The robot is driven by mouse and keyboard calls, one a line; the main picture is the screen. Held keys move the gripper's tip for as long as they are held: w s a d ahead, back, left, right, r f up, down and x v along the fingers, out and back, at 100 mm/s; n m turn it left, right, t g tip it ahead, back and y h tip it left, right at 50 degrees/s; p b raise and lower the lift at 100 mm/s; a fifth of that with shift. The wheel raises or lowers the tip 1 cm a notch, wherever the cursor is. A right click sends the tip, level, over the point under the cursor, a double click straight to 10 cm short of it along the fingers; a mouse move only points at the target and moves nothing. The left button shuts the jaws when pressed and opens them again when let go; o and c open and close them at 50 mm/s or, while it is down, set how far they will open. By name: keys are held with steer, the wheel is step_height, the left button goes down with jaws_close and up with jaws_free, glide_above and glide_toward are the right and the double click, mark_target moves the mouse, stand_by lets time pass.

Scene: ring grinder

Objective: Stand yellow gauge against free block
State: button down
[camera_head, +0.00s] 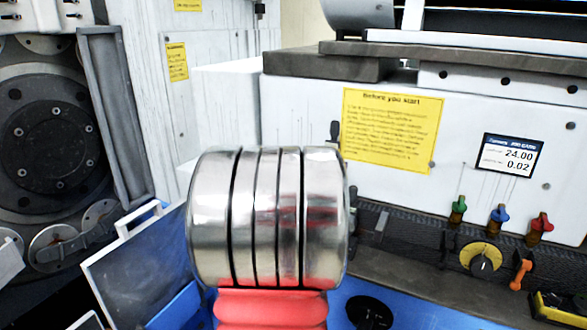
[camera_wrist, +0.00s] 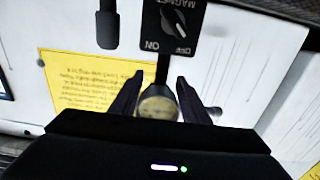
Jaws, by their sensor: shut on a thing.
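In the wrist view my gripper (camera_wrist: 157,82) has its two dark fingers on either side of a round, dull-yellow thing (camera_wrist: 157,106) with a dark stem. It is shut on this thing, which may be the yellow gauge, but the picture is too small to be sure. In the head view my gripper is not visible; my shiny ringed arm fills the middle and hides what is behind it. A yellow and black object (camera_head: 562,307) lies at the lower right edge, partly cut off. I cannot pick out the free block in either view.
A magnet switch (camera_wrist: 178,25) is close beyond my fingers. A blue surface (camera_head: 420,312) lies low in front. A framed panel (camera_head: 135,262) leans at left.

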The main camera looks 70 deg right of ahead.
steer(key=shift+w+a+r, duration=0.15)
steer(key=shift+w+r, duration=0.05)
steer(key=shift+r, duration=0.35)
steer(key=w+a+f+n+t+y, duration=0.25)
steer(key=w+a+t, duration=0.25)
steer(key=w+a, duration=0.5)
steer(key=w+a+f+n+t+y, duration=0.1)
steer(key=w+a+f+n+t, duration=0.4)
steer(key=w, duration=0.8)
steer(key=w+a+f+n+t+y, duration=0.2)
steer(key=w+a+f+n+t, duration=0.15)
steer(key=w+a, duration=0.7)
steer(key=w+a+f+n+t+y, duration=0.2)
steer(key=w+a+f+y, duration=0.1)
steer(key=a, duration=1)
steer(key=w+a+f+n+t+y, duration=0.2)
steer(key=w+a+y, duration=0.3)
steer(key=a, duration=0.8)
steer(key=w+a+f+n+t+y, duration=0.2)
steer(key=w+a+f+n+y, duration=0.2)
steer(key=a, duration=0.9)
steer(key=shift+w+a+f, duration=0.15)
steer(key=shift+w+f, duration=0.15)
steer(key=shift+w, duration=0.8)
steer(key=shift+s+y, duration=0.1)
steer(key=shift+y, duration=0.15)
